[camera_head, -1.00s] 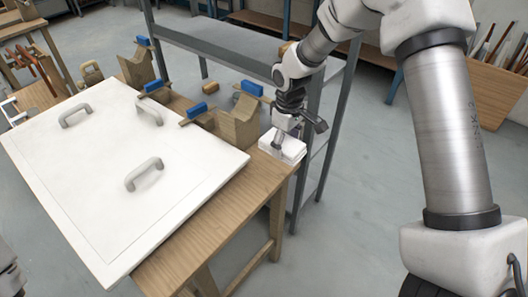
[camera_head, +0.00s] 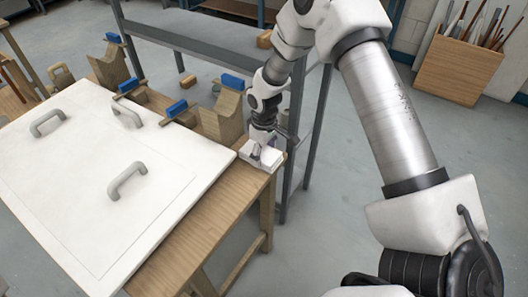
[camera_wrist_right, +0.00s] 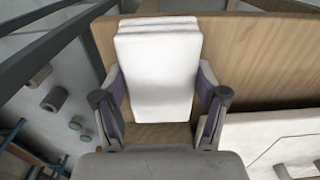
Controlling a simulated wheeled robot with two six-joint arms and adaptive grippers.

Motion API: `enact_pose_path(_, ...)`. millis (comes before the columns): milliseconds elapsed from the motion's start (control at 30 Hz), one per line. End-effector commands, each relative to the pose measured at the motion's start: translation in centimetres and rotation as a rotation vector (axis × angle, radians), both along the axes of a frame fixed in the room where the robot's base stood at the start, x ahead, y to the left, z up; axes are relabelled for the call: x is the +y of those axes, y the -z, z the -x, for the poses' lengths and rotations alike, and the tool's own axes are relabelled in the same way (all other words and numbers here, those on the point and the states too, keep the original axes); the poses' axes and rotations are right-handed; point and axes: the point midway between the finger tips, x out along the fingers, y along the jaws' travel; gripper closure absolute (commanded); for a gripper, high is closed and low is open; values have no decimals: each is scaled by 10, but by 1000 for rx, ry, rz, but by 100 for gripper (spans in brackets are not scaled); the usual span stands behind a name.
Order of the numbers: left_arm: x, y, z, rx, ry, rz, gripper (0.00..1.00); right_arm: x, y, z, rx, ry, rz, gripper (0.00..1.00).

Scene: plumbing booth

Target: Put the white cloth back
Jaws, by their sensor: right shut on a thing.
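The folded white cloth (camera_head: 268,158) lies at the right end of the wooden table (camera_head: 205,222), by its corner. In the right wrist view the cloth (camera_wrist_right: 158,72) is a stacked white block over the wood. My right gripper (camera_head: 266,150) points down at the cloth. In the right wrist view its two fingers (camera_wrist_right: 160,118) stand on either side of the cloth, shut on it. I cannot tell whether the cloth touches the tabletop. My left gripper is not in view.
A large white panel (camera_head: 70,215) with grey handles covers most of the table. Wooden blocks (camera_head: 222,118) and blue-handled tools (camera_head: 176,108) stand along the back edge. A grey metal shelf (camera_head: 215,55) is close behind. A wooden bin (camera_head: 462,65) stands at the far right.

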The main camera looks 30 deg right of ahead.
Motion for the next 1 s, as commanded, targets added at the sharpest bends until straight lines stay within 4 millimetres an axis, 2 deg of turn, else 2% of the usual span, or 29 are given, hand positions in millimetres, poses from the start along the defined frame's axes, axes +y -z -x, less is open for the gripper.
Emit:
enact_pose_path(100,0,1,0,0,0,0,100,0,4,0,1,0,0,56)
enact_pose_path(133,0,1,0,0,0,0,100,0,3,0,0,0,0,21)
enact_pose_path(200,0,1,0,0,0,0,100,0,3,0,0,0,0,3)
enact_pose_path(500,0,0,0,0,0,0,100,0,2,0,0,0,0,3)
enact_pose_path(633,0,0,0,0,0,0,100,0,-7,0,-1,0,0,3)
enact_pose_path(767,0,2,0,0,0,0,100,0,-32,-1,-4,1,-1,3)
enact_pose_path(1000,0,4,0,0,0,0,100,0,-94,-1,-3,1,0,3)
